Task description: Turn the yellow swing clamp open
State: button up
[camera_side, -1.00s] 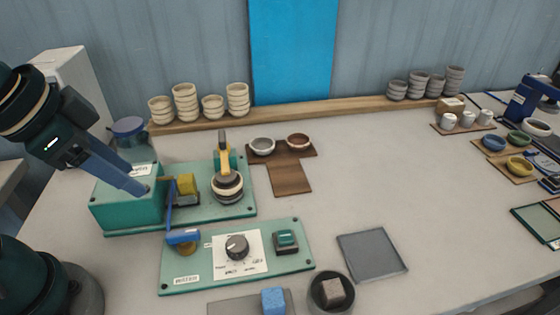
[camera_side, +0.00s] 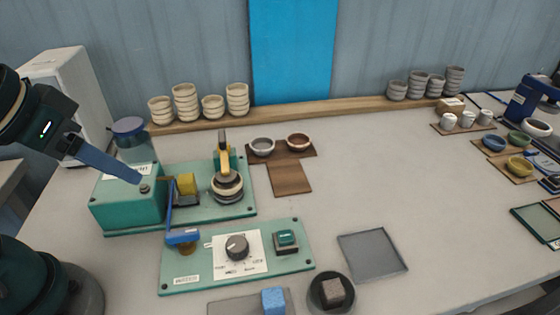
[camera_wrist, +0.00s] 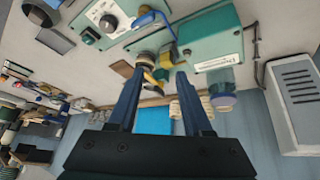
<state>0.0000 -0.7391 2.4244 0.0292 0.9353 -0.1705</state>
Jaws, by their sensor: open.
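The yellow swing clamp (camera_side: 224,161) stands on the green base plate. Its arm reaches over a round stack of cream and dark discs (camera_side: 227,190); whether it touches the stack is unclear. In the wrist view the clamp (camera_wrist: 152,77) shows beyond and between the fingertips. My gripper (camera_side: 140,181) is at the left, above the green box, apart from the clamp. In the wrist view my gripper (camera_wrist: 158,78) has two blue fingers spread apart with nothing held.
A green box (camera_side: 125,208), a yellow block (camera_side: 186,183) and a blue-handled lever (camera_side: 183,236) stand left of the clamp. A control panel with a knob (camera_side: 237,246) lies in front. Bowls (camera_side: 262,146) sit behind right.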

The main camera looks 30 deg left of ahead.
jog(key=w+a+r+n+y, duration=0.1)
jog(key=w+a+r+n, duration=0.1)
jog(key=w+r+n, duration=0.45)
jog(key=n+g+y, duration=0.1)
jog(key=g+y, duration=0.1)
send_over(222, 131)
jog(key=s+d, duration=0.1)
jog(key=s, duration=0.2)
jog(key=f, duration=0.6)
jog(key=shift+w+d+f, duration=0.15)
jog(key=shift+w+f, duration=0.1)
jog(key=shift+f, duration=0.05)
jog(key=shift+g, duration=0.4)
jog(key=x, duration=0.2)
jog(key=d+x, duration=0.1)
jog(key=x, duration=0.4)
jog(key=shift+s+d+f, duration=0.1)
jog(key=shift+d+f, duration=0.05)
jog(key=shift+f, duration=0.95)
grip_shut()
